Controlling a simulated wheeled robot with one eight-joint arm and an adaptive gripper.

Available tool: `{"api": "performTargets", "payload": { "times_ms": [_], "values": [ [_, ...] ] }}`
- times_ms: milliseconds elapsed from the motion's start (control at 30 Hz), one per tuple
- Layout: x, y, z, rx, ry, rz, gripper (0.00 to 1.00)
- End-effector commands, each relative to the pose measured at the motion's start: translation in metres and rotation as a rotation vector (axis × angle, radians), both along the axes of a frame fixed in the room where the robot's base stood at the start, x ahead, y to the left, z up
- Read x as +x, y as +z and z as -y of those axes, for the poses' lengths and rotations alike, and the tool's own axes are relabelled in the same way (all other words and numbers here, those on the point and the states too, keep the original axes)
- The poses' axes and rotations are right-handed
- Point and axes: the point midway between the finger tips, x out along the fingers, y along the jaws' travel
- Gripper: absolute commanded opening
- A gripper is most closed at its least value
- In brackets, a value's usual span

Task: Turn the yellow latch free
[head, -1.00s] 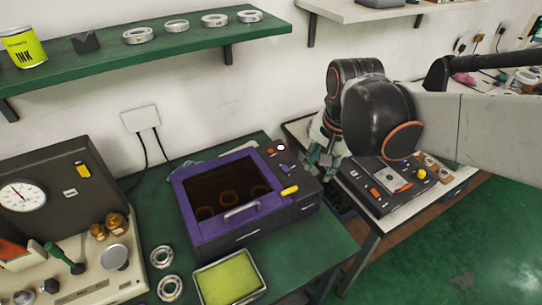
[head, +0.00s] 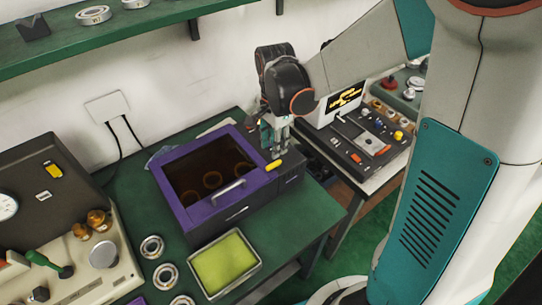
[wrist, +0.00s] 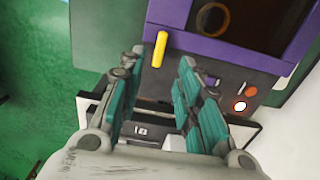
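The yellow latch (head: 276,166) sits at the right front edge of the purple-framed box (head: 197,222), beside its dark window. In the wrist view the yellow latch (wrist: 159,50) is a short upright bar just beyond the fingertips. My gripper (head: 275,148) hangs over the right side of the box, close behind the latch in the head view. In the wrist view its teal fingers (wrist: 160,72) are spread apart with nothing between them. The latch appears in line with the gap, and no contact shows. Several rings show dimly through the window.
A silver handle (head: 228,190) is on the box's front. Two round buttons (wrist: 240,106) lie right of the fingers in the wrist view. A yellow-green tray (head: 225,264) and loose rings (head: 152,247) lie in front. A second bench with a control panel (head: 370,145) stands right.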

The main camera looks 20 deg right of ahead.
Motion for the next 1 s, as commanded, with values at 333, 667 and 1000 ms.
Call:
{"api": "performTargets", "payload": {
  "times_ms": [333, 667, 1000],
  "values": [
    [0.0, -0.062, 0.0, 0.0, 0.001, 0.0, 0.32],
    [0.0, -0.076, 0.0, 0.0, 0.001, 0.0, 0.32],
    [0.0, -0.076, 0.0, 0.0, 0.001, 0.0, 0.0]
  ]
}}
